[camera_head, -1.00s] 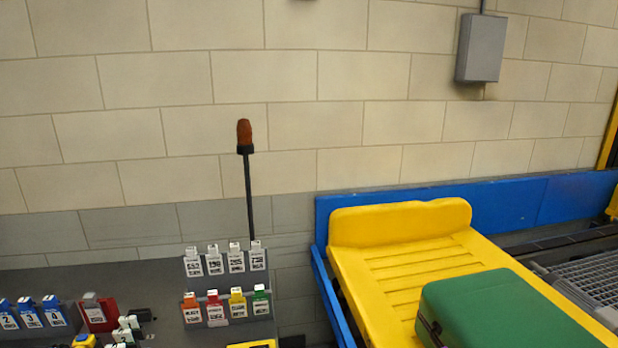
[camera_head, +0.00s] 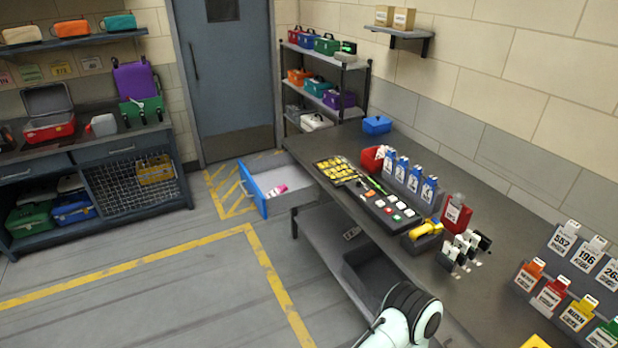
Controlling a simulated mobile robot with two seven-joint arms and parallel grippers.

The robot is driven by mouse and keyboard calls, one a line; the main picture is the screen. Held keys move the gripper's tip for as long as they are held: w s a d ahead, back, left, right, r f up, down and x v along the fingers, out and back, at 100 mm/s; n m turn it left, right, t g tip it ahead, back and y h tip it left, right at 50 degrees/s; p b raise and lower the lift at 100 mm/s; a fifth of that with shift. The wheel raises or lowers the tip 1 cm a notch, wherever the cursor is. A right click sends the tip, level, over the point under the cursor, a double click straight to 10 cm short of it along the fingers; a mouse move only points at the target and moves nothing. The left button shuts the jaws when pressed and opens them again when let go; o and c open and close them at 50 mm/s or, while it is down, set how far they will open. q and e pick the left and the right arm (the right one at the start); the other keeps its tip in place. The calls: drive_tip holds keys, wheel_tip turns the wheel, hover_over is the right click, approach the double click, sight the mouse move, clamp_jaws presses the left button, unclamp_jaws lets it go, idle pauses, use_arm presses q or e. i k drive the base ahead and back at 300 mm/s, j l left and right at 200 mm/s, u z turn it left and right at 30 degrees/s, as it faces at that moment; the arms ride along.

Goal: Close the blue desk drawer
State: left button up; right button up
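The blue desk drawer (camera_head: 252,192) stands pulled out from the left end of the grey desk (camera_head: 463,288). Its blue front panel faces left, with a pale handle on it. A small pink and white item (camera_head: 278,190) lies inside the open drawer. Part of one of my arms, white with a black joint, shows at the bottom edge, right of the drawer and in front of the desk. Neither gripper shows, and I see nothing touching the drawer.
The desk top holds a red bin (camera_head: 372,159), blue numbered tags (camera_head: 408,181), a button panel (camera_head: 392,209) and a yellow tool (camera_head: 425,230). A dark bin (camera_head: 376,275) sits under the desk. Floor left of the drawer is clear, with yellow lines (camera_head: 272,268).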

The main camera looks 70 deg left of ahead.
sight(260, 176)
drive_tip(key=u, duration=0.45)
drive_tip(key=j+u, duration=0.1)
drive_tip(key=u, duration=0.4)
drive_tip(key=j+u, duration=0.1)
drive_tip(key=u, duration=0.35)
drive_tip(key=j+u, duration=0.1)
drive_tip(key=u, duration=0.4)
drive_tip(key=j+u, duration=0.1)
drive_tip(key=u, duration=0.85)
drive_tip(key=i+j+z, duration=0.1)
drive_tip(key=i, duration=0.4)
drive_tip(key=i+j+z, duration=0.15)
drive_tip(key=i, duration=0.4)
drive_tip(key=i+j+z, duration=0.1)
drive_tip(key=i, duration=0.4)
drive_tip(key=i+j+z, duration=0.15)
drive_tip(key=i+j, duration=0.15)
drive_tip(key=i, duration=0.2)
drive_tip(key=i+j+z, duration=0.1)
drive_tip(key=i+j, duration=0.2)
drive_tip(key=i, duration=0.2)
